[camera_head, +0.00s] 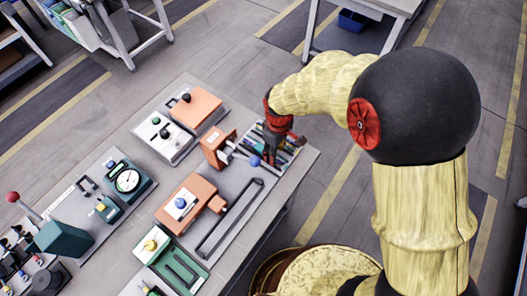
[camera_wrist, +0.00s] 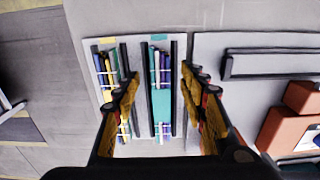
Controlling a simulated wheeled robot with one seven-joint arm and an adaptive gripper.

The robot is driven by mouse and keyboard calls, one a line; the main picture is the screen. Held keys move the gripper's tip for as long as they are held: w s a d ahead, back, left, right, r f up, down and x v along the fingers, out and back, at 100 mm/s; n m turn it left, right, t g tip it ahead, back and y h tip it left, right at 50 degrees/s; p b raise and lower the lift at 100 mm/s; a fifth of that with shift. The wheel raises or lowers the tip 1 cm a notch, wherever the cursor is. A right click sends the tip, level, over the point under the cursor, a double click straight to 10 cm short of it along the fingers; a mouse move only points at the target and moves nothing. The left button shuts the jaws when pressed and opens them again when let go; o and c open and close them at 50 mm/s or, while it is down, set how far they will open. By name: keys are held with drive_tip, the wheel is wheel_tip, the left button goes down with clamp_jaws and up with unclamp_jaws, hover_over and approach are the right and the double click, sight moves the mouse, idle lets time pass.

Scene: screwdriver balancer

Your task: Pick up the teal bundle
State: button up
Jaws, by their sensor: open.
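The teal bundle (camera_wrist: 162,105) is a stack of thin dark and coloured sticks with a wide teal band and pale ties. It lies in a slot between dark rails, below a teal label (camera_wrist: 158,37), in the wrist view. My gripper (camera_wrist: 161,78) is open, with one finger on each side of that slot, and nothing is gripped. The height gap to the bundle is hard to judge. In the head view my gripper (camera_head: 272,140) points down over the rack and hides much of it, so the bundle cannot be made out there.
A second bundle (camera_wrist: 107,75) lies in the neighbouring slot under a yellow label, close to the left finger. An orange block fixture (camera_head: 217,148) stands left of my gripper. A long dark bar frame (camera_head: 230,220) lies nearer on the bench.

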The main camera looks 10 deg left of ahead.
wheel_tip(320, 180, down, 2)
drive_tip(key=shift+f, duration=0.2)
clamp_jaws()
idle(0.4)
